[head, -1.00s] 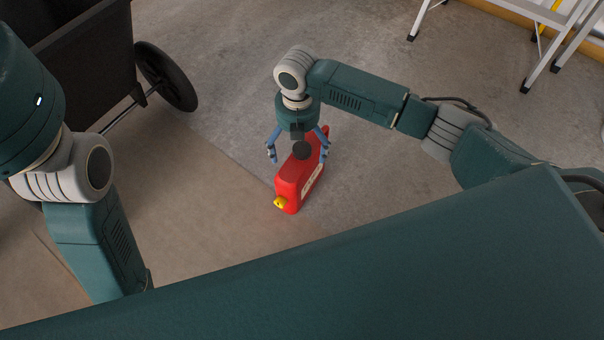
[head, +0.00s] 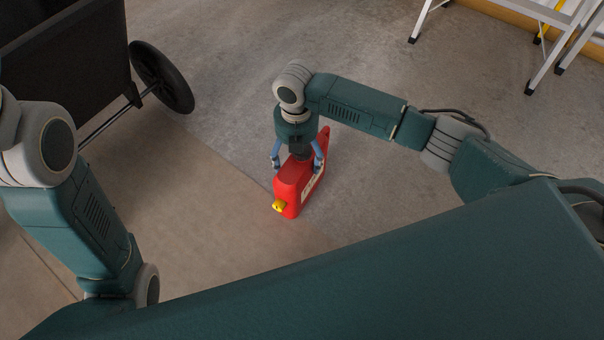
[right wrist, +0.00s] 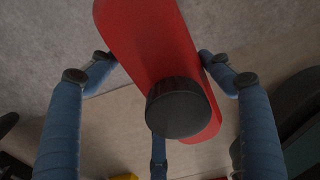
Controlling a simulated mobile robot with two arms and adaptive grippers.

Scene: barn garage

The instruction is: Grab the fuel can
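The red fuel can (head: 288,185) stands on the floor in front of me, with a yellow spout cap (head: 279,205) at its near end. Its red body also shows in the right wrist view (right wrist: 150,40), with a round black cap (right wrist: 178,107) on top. My right gripper (head: 298,164) is above the can, pointing down, its blue fingers on either side of the body. In the right wrist view the fingertips are very near the red sides, and the fingers look partly closed. Contact is not clear. My left arm is at the left; its gripper is out of view.
A black cart (head: 75,55) with a wheel (head: 161,77) stands at the upper left. A stepladder (head: 560,45) stands at the upper right. A tan mat or board (head: 170,210) covers the floor left of the can. The floor around the can is clear.

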